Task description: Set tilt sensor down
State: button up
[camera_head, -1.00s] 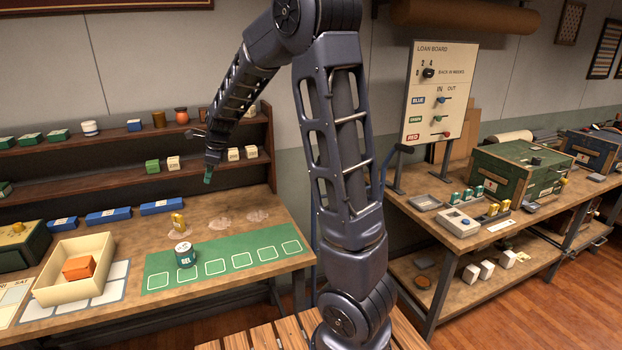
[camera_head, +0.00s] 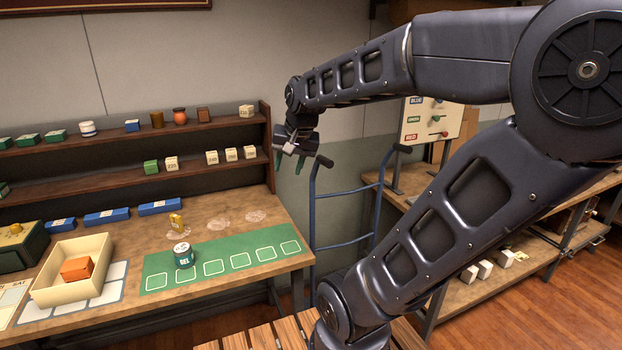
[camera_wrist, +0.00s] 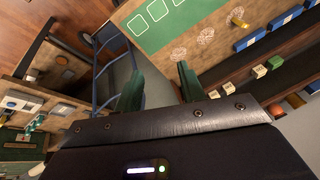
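No object is labelled as the tilt sensor, so I cannot tell for sure which thing it is. A small yellow piece (camera_head: 177,222) stands on the workbench behind the green mat; it also shows in the wrist view (camera_wrist: 238,21). My gripper (camera_head: 299,160) is in the air at the right end of the shelves, apart from them. In the wrist view its two green fingers (camera_wrist: 160,88) are spread with nothing seen between them. A teal and white can labelled "REL" (camera_head: 183,256) stands on the mat's left end.
The green mat (camera_head: 222,278) has several outlined squares. A cream tray (camera_head: 105,246) holds an orange block (camera_head: 77,268). Wooden shelves (camera_head: 120,185) hold small boxes and jars. A blue hand-truck frame (camera_head: 316,225) stands right of the bench. Pale patches beside the yellow piece are bare.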

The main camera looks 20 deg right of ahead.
jog(key=s+d+f+n+h, duration=0.1)
jog(key=s+d+n, duration=0.2)
jog(key=s, duration=0.4)
jog(key=shift+s+f+n, duration=0.15)
jog(key=shift+s+n, duration=0.1)
jog(key=shift+n, duration=0.25)
jog(key=shift+d, duration=0.1)
dwell(0.5)
